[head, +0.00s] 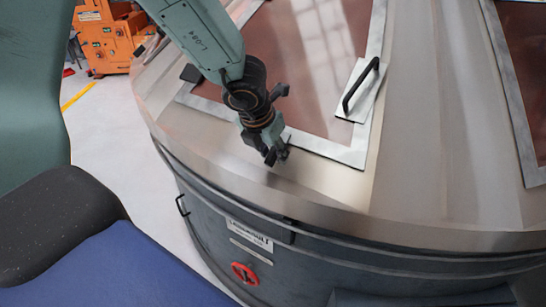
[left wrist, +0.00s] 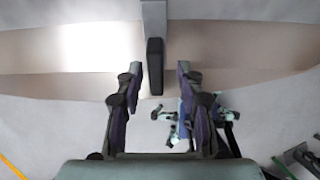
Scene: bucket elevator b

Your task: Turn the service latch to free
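In the left wrist view a grey bar with a black end (left wrist: 155,65) comes down from the top between the two fingers of my left gripper (left wrist: 158,88). It looks like a lever, but I cannot tell for sure that it is the service latch. The fingers are spread, with a gap on each side of the bar. In the head view my left gripper (head: 274,156) points down over the metal top near the hatch's front frame. The gripper and arm cover what lies beneath them there. My right gripper is in neither view.
The large round machine has a sloping metal top (head: 435,130) and a dark side. A black handle (head: 360,86) sits on the reddish hatch panel. A red handwheel (head: 244,274) is low on the side. An orange machine (head: 105,38) stands at the back left on pale floor.

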